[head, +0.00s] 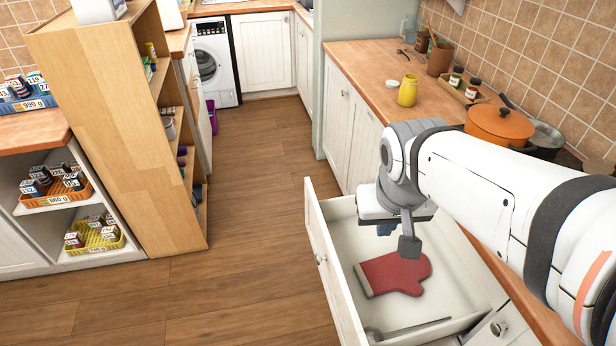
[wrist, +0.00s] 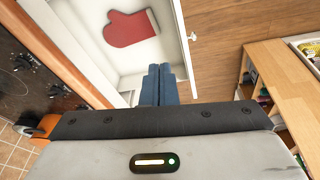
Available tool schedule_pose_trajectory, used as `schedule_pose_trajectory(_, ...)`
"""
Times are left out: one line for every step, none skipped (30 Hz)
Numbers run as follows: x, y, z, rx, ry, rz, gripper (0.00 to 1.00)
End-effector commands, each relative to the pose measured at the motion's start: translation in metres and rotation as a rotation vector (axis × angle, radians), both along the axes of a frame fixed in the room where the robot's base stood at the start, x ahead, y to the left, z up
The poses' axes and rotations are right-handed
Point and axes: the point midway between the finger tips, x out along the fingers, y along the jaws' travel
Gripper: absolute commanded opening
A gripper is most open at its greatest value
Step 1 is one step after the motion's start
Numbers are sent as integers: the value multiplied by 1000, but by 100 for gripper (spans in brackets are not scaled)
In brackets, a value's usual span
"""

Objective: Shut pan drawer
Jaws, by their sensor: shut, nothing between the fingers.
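The pan drawer (head: 340,262) is open, pulled out from the counter on the right in the head view. A red oven mitt (head: 397,274) lies in it, and a grey utensil lies near its front corner. A round knob (head: 321,259) is on the outside of the drawer front. In the wrist view the drawer (wrist: 184,68), its mitt (wrist: 131,28) and its knob (wrist: 192,37) also show. My gripper (head: 410,246) is above the drawer, seen over its inside in the head view. Its blue fingers (wrist: 159,72) are together and empty, beside the drawer front in the wrist view.
A wooden shelf unit (head: 115,130) stands at left. The wooden floor (head: 235,235) between shelf and drawer is clear.

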Motion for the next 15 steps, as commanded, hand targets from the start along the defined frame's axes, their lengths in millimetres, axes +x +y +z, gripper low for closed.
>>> schedule_pose_trajectory(12, 5, -29, -23, 12, 10, 0)
schedule_pose_trajectory(20, 8, -40, -40, 16, 11, 0)
schedule_pose_trajectory(32, 12, -53, -64, 19, 12, 0)
schedule_pose_trajectory(41, 16, -63, -82, 20, 11, 0)
schedule_pose_trajectory(50, 20, -74, -101, 20, 12, 0)
schedule_pose_trajectory(62, 26, -87, -127, 18, 12, 0)
schedule_pose_trajectory(72, 31, -97, -146, 14, 13, 0)
schedule_pose_trajectory(81, 37, -107, -164, 9, 13, 0)
schedule_pose_trajectory(94, 45, -120, -188, 0, 14, 0)
schedule_pose_trajectory(103, 52, -131, -206, -8, 16, 0)
schedule_pose_trajectory(112, 59, -142, -224, -17, 17, 0)
schedule_pose_trajectory(124, 69, -157, -247, -30, 19, 0)
schedule_pose_trajectory(133, 78, -168, -264, -42, 21, 0)
schedule_pose_trajectory(142, 87, -179, -280, -54, 23, 0)
schedule_pose_trajectory(153, 99, -194, -300, -72, 26, 0)
